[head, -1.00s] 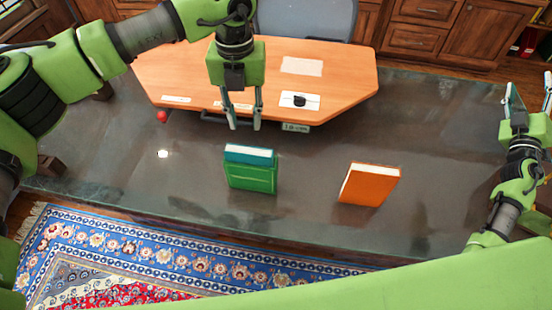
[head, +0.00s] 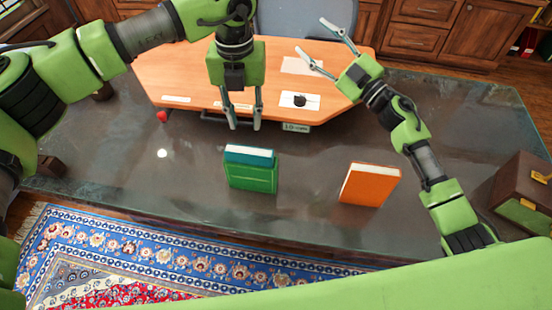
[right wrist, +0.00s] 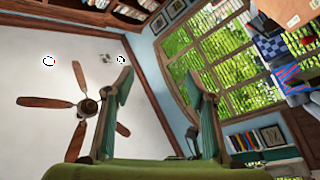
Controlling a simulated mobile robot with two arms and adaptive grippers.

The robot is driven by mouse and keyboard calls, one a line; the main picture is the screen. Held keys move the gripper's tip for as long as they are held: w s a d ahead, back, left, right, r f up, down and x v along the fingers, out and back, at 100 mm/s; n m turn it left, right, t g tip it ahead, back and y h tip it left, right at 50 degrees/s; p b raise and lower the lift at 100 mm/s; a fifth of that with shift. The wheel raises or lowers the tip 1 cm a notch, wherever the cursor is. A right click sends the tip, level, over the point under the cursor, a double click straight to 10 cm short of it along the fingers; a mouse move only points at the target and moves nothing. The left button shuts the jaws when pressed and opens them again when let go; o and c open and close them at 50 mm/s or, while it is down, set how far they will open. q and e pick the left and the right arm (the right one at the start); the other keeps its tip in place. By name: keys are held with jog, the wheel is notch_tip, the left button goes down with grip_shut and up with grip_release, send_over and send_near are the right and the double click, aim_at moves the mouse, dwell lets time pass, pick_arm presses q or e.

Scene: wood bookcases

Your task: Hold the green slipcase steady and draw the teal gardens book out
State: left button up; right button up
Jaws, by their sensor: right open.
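The green slipcase (head: 252,177) stands upright on the dark stone table in the head view. The teal book (head: 249,154) sits in it, with its teal cover and white page edge showing above the case. My left gripper (head: 243,126) hangs pointing down, a little behind and above the book in the picture, apart from it. Its two fingers are spread with nothing between them. My right gripper (head: 328,46) is raised over the wooden desk area, open and empty. In the right wrist view its fingers (right wrist: 165,98) are apart, facing ceiling and windows.
An orange book (head: 369,184) stands to the right of the slipcase. A brown case (head: 520,193) with a gold clasp is at the right end. A small red object (head: 162,116) lies at left. The table between slipcase and orange book is clear.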

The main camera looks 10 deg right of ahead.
aim_at(273, 161)
jog(key=s+a+f+g+y, duration=0.1)
jog(key=s+a+f+g, duration=0.2)
jog(key=a, duration=0.4)
jog(key=s+a+f+g+y, duration=0.1)
jog(key=s+a+f+g, duration=0.2)
jog(key=s+a+f, duration=0.3)
jog(key=s+a+f+g+y, duration=0.1)
jog(key=s+a+f+g, duration=0.3)
jog(key=a+f, duration=0.3)
jog(key=shift+s+a+f+y, duration=0.35)
jog(key=shift+s+f+y, duration=0.05)
jog(key=s+d+f+g+h, duration=0.1)
jog(key=d, duration=0.1)
jog(key=s+d+f+g+h, duration=0.1)
jog(key=d+f, duration=0.1)
jog(key=d, duration=0.1)
jog(key=s+d+f, duration=0.1)
jog(key=d+f, duration=0.1)
jog(key=d, duration=0.1)
jog(key=shift+s+f+m+g+h, duration=0.1)
jog(key=shift+s+m+g+h, duration=0.25)
jog(key=shift+m+g+h, duration=0.05)
jog(key=shift+w+a+f, duration=0.1)
jog(key=shift+a+f, duration=0.2)
jog(key=shift+a, duration=0.05)
jog(key=shift+x, duration=3.2)
